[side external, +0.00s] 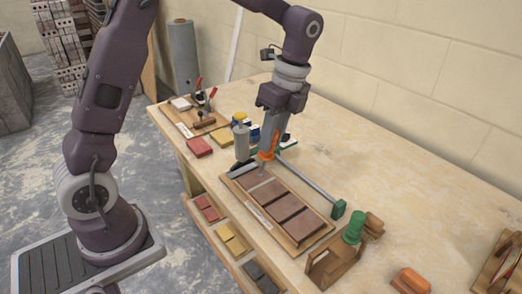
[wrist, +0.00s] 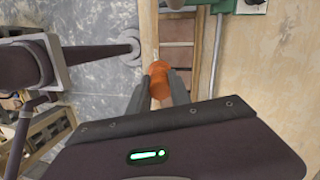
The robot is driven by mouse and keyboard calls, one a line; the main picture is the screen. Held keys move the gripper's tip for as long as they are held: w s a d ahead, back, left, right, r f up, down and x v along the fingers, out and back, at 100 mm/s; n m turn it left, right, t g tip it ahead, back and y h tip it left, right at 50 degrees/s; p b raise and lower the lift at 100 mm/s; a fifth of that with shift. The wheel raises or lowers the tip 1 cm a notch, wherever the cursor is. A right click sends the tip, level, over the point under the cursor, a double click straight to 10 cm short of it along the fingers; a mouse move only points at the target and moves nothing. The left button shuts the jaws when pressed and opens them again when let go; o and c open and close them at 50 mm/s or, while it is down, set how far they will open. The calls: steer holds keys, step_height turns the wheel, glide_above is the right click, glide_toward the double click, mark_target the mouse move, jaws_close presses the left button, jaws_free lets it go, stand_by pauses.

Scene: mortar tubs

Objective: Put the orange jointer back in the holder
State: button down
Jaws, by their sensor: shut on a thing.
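My gripper (side external: 270,137) is shut on the orange jointer (side external: 266,155). The jointer's orange handle shows between the two fingers in the wrist view (wrist: 159,80). The jointer hangs over the far end of the brick tray (side external: 318,240); whether its lower tip touches anything cannot be told. A wooden holder (side external: 322,268) stands on the bench past the near end of that tray, apart from my gripper. A tool with a green handle (side external: 355,226) stands at the holder.
A metal rod with a green end block (side external: 338,208) lies along the tray's right side. An orange-topped block (side external: 412,279) lies right of the holder. A grey bottle (side external: 241,141) and coloured blocks stand behind the tray. The bench's right middle is clear.

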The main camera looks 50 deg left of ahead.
steer(key=s+d+m+t, duration=0.1)
steer(key=d+m, duration=0.1)
steer(key=d, duration=0.9)
steer(key=s+d+m+t+h, duration=0.1)
steer(key=s+d+m, duration=0.1)
steer(key=d, duration=0.9)
steer(key=shift+s+d+f+m, duration=0.25)
steer(key=shift+d+f+m, duration=0.15)
steer(key=shift+m, duration=0.2)
steer(key=shift+f, duration=1.9)
steer(key=shift+f, duration=1.05)
